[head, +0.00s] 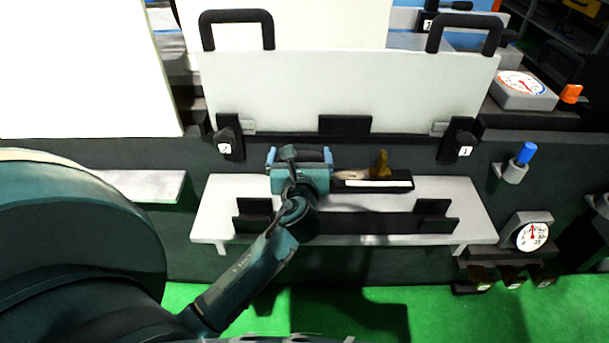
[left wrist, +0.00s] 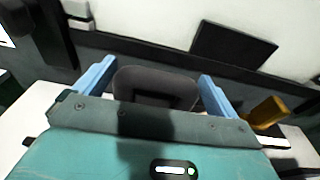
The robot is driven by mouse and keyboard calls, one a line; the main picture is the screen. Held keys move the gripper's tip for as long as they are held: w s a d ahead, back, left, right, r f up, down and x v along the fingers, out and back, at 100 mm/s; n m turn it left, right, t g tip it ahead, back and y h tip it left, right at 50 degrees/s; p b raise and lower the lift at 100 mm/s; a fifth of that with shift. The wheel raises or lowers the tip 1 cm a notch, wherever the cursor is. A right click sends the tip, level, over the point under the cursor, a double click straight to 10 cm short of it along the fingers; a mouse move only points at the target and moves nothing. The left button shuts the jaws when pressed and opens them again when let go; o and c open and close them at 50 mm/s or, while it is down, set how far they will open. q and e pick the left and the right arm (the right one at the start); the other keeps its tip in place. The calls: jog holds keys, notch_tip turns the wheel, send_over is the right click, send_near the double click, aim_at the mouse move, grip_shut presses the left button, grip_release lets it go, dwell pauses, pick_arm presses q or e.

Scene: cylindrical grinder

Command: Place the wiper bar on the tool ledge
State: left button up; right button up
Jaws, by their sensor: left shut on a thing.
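The wiper bar (head: 378,185) is a dark bar with a pale strip along it and an ochre-brown knob. Its right part sticks out to the right of my left gripper (head: 300,156); the rest is hidden behind the gripper. In the left wrist view my left gripper (left wrist: 155,86) has its blue fingers on either side of a dark grey block (left wrist: 155,84), and the ochre knob shows to the right. The gripper is shut on the bar. The tool ledge (head: 470,207) is a light grey shelf with black brackets. The bar appears over its rear; contact cannot be told. My right gripper is out of view.
A light panel (head: 340,90) with two black handles and black clamps stands behind the ledge. A blue-topped tool (head: 524,154) in a holder and a dial gauge (head: 532,236) are at the right. A small empty-looking shelf (head: 150,186) is at the left.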

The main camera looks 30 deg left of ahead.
pick_arm(q)
jog(key=shift+f+b, duration=0.75)
jog(key=shift+f, duration=1.1)
jog(key=shift+r, duration=0.1)
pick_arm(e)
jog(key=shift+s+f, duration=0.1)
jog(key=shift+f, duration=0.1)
pick_arm(q)
jog(key=o, duration=1.6)
jog(key=shift+f, duration=0.25)
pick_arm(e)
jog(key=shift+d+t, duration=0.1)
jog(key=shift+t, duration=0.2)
pick_arm(q)
jog(key=shift+r, duration=0.15)
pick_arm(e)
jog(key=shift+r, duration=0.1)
